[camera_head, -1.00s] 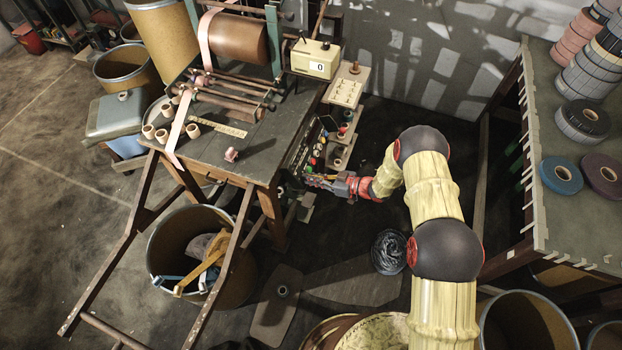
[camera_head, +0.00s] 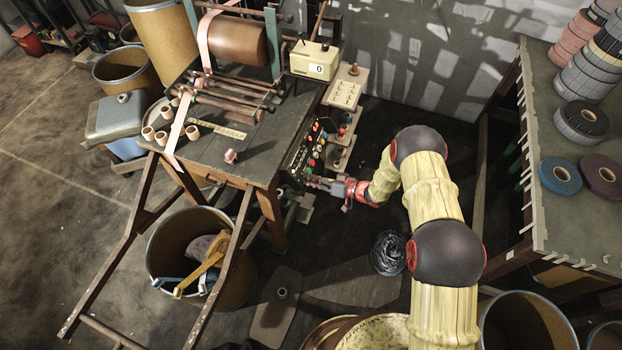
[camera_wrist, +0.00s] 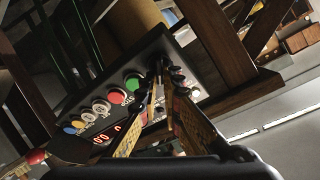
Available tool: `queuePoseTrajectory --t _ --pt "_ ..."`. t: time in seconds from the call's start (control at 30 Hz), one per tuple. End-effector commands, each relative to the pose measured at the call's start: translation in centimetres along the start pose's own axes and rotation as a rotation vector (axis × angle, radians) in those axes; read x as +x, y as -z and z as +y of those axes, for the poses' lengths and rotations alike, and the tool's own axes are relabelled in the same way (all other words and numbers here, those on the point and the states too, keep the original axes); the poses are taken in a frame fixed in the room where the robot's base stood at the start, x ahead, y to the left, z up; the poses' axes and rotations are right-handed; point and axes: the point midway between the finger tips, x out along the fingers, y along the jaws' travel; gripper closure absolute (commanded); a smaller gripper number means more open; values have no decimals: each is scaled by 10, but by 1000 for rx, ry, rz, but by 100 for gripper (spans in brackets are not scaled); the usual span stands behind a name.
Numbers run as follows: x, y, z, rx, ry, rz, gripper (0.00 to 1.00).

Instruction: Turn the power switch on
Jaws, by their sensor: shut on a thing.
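The control panel (camera_wrist: 110,100) is on the right side of the wooden machine table, and it also shows in the head view (camera_head: 306,148). In the wrist view it carries green, red, white, yellow and blue round buttons, a red digital display (camera_wrist: 105,135) and dark knobs or switches. My gripper (camera_wrist: 161,74) reaches the panel's end beside the green button (camera_wrist: 132,82), its fingers closed together on a small dark switch, which they largely hide. I cannot read the switch's position. In the head view my gripper (camera_head: 308,181) is at the panel's near end.
The work table (camera_head: 250,150) holds a copper drum (camera_head: 232,38), a counter box (camera_head: 315,60) and small rolls. A bin (camera_head: 160,245) stands below it. A shelf table with tape rolls (camera_head: 560,176) is at the right. Floor between is partly open.

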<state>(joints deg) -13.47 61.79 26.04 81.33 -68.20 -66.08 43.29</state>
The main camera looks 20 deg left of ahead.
Motion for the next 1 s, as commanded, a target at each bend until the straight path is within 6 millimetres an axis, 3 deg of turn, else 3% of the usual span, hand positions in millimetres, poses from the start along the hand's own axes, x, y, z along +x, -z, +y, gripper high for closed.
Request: queuePoseTrajectory --t 0.27,0.3,0.6,1.0 --pt "0 2 1 -1 -1 3 100" --pt "0 2 1 -1 -1 3 91" --pt "0 1 0 -1 0 1 75" --pt "-4 0 0 0 -1 1 75"
